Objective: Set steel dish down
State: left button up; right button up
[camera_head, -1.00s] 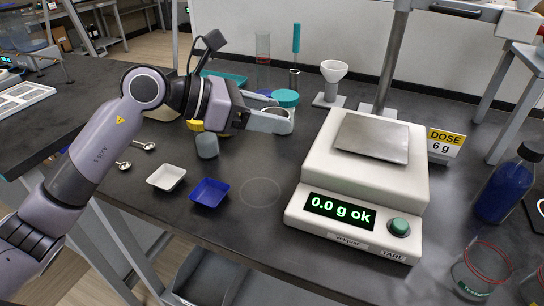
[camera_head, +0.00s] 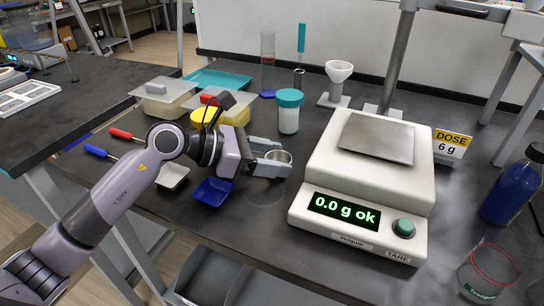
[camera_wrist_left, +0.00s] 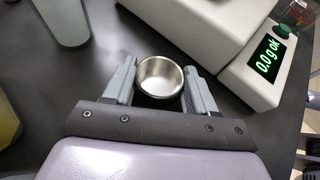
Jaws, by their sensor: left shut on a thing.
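The steel dish (camera_head: 281,157) is a small round metal cup, upright and empty. My left gripper (camera_head: 274,158) is shut on it, with one finger on each side. In the left wrist view the dish (camera_wrist_left: 160,77) sits between the fingertips (camera_wrist_left: 160,85). It is over the bench just behind a faint ring (camera_head: 265,192) on the dark top, left of the scale. I cannot tell whether its base touches the bench. My right gripper is not in view.
The white scale (camera_head: 318,170) reads 0.0 g and stands close on the right. A teal-lidded jar (camera_head: 288,115) stands behind the dish. A blue weighing boat (camera_head: 212,191) and a white one (camera_head: 173,177) lie to the left. The bench in front of the dish is clear.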

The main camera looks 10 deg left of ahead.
pick_arm(q)
jog(key=o, duration=0.6)
jog(key=shift+f, duration=0.15)
jog(key=shift+o, duration=0.8)
jog(key=shift+r, duration=0.3)
jog(key=shift+s+a, duration=0.1)
jog(key=shift+a, duration=0.25)
jog(key=b+v, duration=0.1)
jog(key=v, duration=0.9)
jog(key=shift+f, duration=0.1)
jog(key=shift+s+a+r, duration=0.25)
jog(key=shift+s+a, duration=0.05)
jog(key=shift+a, duration=0.2)
